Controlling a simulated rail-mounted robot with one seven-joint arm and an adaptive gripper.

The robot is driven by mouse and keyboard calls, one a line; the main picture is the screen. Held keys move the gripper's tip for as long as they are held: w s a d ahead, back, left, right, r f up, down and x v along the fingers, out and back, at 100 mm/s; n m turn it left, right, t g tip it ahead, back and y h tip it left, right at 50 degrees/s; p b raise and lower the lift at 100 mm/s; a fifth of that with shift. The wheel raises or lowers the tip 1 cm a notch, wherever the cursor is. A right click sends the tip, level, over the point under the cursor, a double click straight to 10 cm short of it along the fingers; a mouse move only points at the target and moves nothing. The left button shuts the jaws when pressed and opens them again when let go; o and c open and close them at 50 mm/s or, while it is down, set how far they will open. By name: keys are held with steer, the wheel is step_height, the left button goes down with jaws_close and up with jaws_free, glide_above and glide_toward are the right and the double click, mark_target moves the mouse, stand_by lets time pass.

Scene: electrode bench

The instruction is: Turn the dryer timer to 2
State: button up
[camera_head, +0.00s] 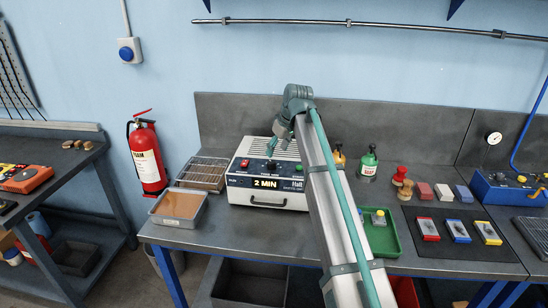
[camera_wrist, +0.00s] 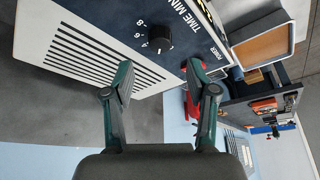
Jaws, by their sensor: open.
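The dryer (camera_head: 232,181) is a white box with a slotted top and a dark front panel. Its display (camera_head: 268,184) reads "2 MIN". The black timer knob (camera_wrist: 158,40) shows in the wrist view, with white dial numbers beside it; its exact pointer direction is hard to read. In the head view the knob (camera_head: 270,165) sits above the display. My gripper (camera_wrist: 160,78) is open and empty, its two fingers apart and the knob seen beyond the gap between them. In the head view my gripper (camera_head: 271,149) is close to the knob, apparently not touching it.
A wire rack (camera_head: 203,172) and an orange-filled tray (camera_head: 180,205) stand left of the dryer. A green tray (camera_head: 390,240) and a dark mat (camera_head: 470,262) lie to the right. A fire extinguisher (camera_head: 148,160) hangs on the wall.

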steer(key=v, duration=0.5)
steer(key=shift+r, duration=0.1)
